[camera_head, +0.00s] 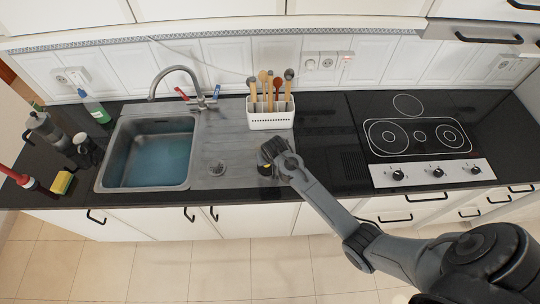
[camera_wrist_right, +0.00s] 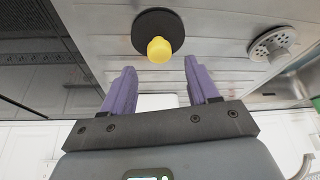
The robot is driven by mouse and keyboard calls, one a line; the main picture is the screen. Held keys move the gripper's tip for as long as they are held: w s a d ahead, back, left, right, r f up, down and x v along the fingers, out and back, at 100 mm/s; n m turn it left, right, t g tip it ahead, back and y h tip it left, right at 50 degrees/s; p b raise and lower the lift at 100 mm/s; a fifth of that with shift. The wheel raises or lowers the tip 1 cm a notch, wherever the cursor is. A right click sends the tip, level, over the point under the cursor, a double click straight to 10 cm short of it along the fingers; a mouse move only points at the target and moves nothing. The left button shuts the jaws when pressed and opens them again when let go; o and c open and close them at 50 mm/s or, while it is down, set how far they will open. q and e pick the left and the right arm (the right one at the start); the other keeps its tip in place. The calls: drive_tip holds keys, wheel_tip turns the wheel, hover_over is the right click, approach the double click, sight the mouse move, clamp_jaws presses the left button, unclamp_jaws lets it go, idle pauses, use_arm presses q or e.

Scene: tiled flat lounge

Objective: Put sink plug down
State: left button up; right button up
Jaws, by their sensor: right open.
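The sink plug (camera_wrist_right: 147,22) is a black disc with a yellow knob, and it lies flat on the ribbed metal drainboard (camera_wrist_right: 215,25) in the right wrist view. In the head view, its yellow knob (camera_head: 265,169) shows just beside my right gripper (camera_head: 270,158), near the drainboard's right edge. My right gripper is open, with its two purple fingers (camera_wrist_right: 160,66) apart and nothing between them. The plug sits just beyond the fingertips, apart from them. The sink basin (camera_head: 150,152) holds bluish water. My left gripper is in neither view.
A small round drain (camera_wrist_right: 272,44) is set in the drainboard beside the plug. A white utensil holder (camera_head: 270,119) stands behind my gripper. A hob (camera_head: 418,137) is at right.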

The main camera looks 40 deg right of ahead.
drive_tip(key=v, duration=0.7)
drive_tip(key=s+a+r+n, duration=0.1)
drive_tip(key=s+a, duration=0.3)
drive_tip(key=s, duration=0.4)
drive_tip(key=s+a+r+n+y, duration=0.1)
drive_tip(key=s+a+r+n, duration=0.1)
drive_tip(key=s, duration=0.6)
drive_tip(key=s+a+r+n+y, duration=0.1)
drive_tip(key=s+a+n, duration=0.2)
drive_tip(key=s, duration=0.6)
drive_tip(key=a, duration=0.2)
drive_tip(key=shift+a+r+n, duration=0.3)
drive_tip(key=shift+a+n, duration=0.1)
drive_tip(key=shift+r, duration=0.1)
